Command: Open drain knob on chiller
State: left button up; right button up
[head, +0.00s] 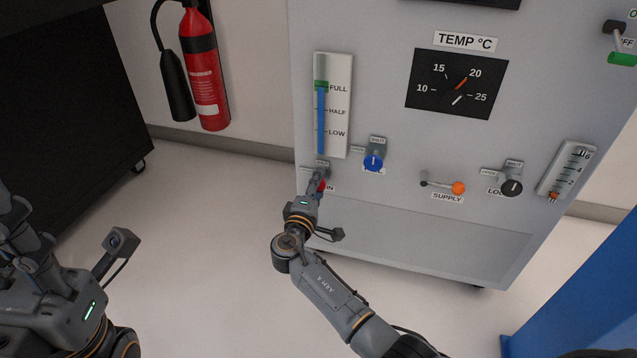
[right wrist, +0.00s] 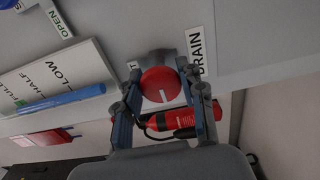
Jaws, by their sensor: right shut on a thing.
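The red drain knob (right wrist: 160,85) sits on the chiller front (head: 400,215), beside a DRAIN label (right wrist: 195,52) in the right wrist view. A short white line marks the knob's face. My right gripper (right wrist: 163,97) has a finger on each side of the knob and is shut on it. In the head view the right gripper (head: 317,182) covers most of the knob (head: 322,186) and part of its label. My left gripper (head: 18,232) is at the lower left, away from the chiller, cut by the picture edge; its jaw opening is unclear.
A level gauge (head: 333,105) is above the drain knob, with a blue knob (head: 373,162) to its right. An orange supply handle (head: 458,188) and black knob (head: 511,188) are farther right. A fire extinguisher (head: 204,75) hangs on the wall. Floor left of the chiller is clear.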

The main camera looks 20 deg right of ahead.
jog(key=shift+r, duration=0.15)
jog(key=o, duration=1.2)
jog(key=shift+w, duration=0.1)
jog(key=shift+s+a+f, duration=0.15)
jog(key=shift+s+f, duration=0.05)
jog(key=v, duration=1.1)
jog(key=shift+s+a, duration=0.2)
jog(key=shift+s, duration=0.05)
